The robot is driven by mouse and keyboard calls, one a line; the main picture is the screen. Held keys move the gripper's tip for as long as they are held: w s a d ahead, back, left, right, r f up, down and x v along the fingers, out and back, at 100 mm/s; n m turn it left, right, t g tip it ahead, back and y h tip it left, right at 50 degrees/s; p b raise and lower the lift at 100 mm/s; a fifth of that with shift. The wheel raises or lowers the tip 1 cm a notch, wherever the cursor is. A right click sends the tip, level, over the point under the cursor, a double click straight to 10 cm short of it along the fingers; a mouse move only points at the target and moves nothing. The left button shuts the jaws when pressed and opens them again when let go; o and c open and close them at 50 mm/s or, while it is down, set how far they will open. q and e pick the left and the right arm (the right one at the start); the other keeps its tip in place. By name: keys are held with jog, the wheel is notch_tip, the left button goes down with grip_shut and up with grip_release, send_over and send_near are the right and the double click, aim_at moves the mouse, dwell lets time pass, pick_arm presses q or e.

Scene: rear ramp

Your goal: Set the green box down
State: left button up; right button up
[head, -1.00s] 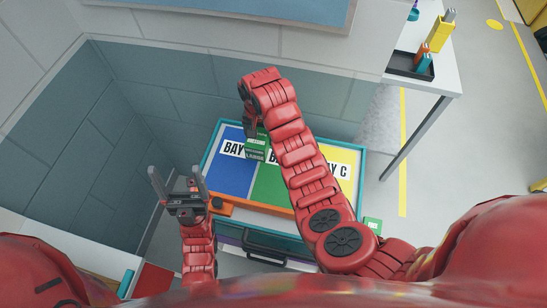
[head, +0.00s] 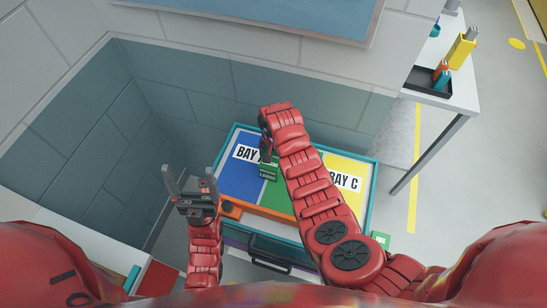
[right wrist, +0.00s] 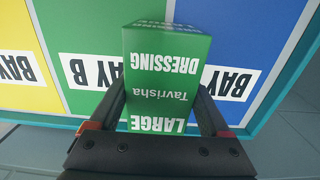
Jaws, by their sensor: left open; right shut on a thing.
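My right gripper (right wrist: 163,112) is shut on the green box (right wrist: 166,72), which has white lettering reading LARGE DRESSING. In the head view the green box (head: 268,173) is over the line between the blue BAY A panel (head: 238,178) and the green BAY B panel (head: 277,197). I cannot tell whether its underside touches the surface. The right arm hides much of BAY B and part of the yellow BAY C panel (head: 345,168). My left gripper (head: 190,186) is open and empty, left of the panels.
The panels lie inside a teal rim (head: 372,190) with an orange front edge (head: 258,211). A grey wall rises behind. A white table (head: 462,97) with a black tray (head: 428,80) stands at right. A small green-and-white item (head: 381,240) is by the rim's lower right.

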aim_at(273, 154)
jog(key=shift+f, duration=0.15)
jog(key=o, duration=1.4)
jog(key=shift+r, duration=0.6)
notch_tip(273, 154, up, 6)
jog(key=shift+f+b, duration=0.1)
jog(key=shift+b, duration=0.95)
notch_tip(273, 154, up, 6)
jog(key=p, duration=0.3)
jog(key=shift+f+p, duration=0.25)
jog(key=shift+p, duration=0.1)
jog(key=shift+f, duration=0.1)
